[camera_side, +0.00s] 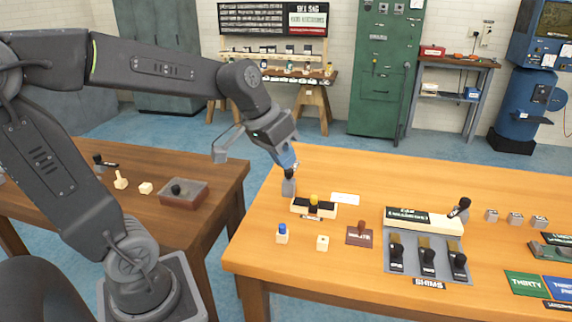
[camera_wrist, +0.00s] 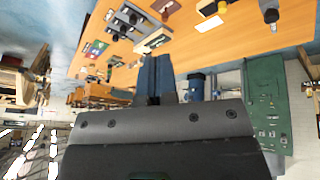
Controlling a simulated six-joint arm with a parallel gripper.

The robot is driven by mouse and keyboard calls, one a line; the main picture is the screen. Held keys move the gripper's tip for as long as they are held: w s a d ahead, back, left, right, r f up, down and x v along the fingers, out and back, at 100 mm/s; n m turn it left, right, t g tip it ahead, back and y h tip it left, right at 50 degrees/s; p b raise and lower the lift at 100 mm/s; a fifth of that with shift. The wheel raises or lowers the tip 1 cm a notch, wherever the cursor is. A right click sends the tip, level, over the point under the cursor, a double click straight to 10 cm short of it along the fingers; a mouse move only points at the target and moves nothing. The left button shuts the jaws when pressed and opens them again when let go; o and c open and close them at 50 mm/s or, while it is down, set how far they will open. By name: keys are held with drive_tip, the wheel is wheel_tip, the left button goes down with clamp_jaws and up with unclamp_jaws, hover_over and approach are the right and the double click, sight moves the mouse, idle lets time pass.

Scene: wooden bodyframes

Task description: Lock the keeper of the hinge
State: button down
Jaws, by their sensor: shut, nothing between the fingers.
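My gripper (camera_side: 287,160) has blue fingers and points down over the back left part of the orange table, just above a small grey post with a dark top (camera_side: 289,184). The fingers look shut and empty; they also show in the wrist view (camera_wrist: 155,72).
A grey panel with several black levers (camera_side: 428,262) stands on the table (camera_side: 340,268). A blue-topped block (camera_side: 282,233), a plain cream block (camera_side: 322,243) and a brown stamp-like piece (camera_side: 360,235) lie in front. A darker table (camera_side: 100,215) stands left.

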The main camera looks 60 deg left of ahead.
drive_tip(key=w+a+f+n+t, duration=0.1)
drive_tip(key=w+a+f, duration=0.25)
drive_tip(key=a, duration=0.45)
drive_tip(key=w+a+f+n, duration=0.2)
drive_tip(key=w+a, duration=0.2)
drive_tip(key=a, duration=0.4)
drive_tip(key=w+a+f+n+t, duration=0.1)
drive_tip(key=w+a+f, duration=0.25)
drive_tip(key=a, duration=0.45)
drive_tip(key=n, duration=0.2)
approach(294, 167)
drive_tip(key=s+a+r, duration=0.1)
drive_tip(key=s+a, duration=0.4)
drive_tip(key=shift+s+d+r+t, duration=0.1)
drive_tip(key=shift+s+t, duration=0.05)
drive_tip(key=shift+t, duration=0.15)
drive_tip(key=x, duration=0.9)
drive_tip(key=shift+d+f, duration=0.1)
drive_tip(key=shift+f, duration=0.25)
drive_tip(key=w+d, duration=0.2)
drive_tip(key=shift+w+d+f, duration=0.1)
drive_tip(key=shift+w+d, duration=0.05)
drive_tip(key=shift+w, duration=0.15)
drive_tip(key=shift+w+d, duration=0.3)
drive_tip(key=shift+d, duration=0.05)
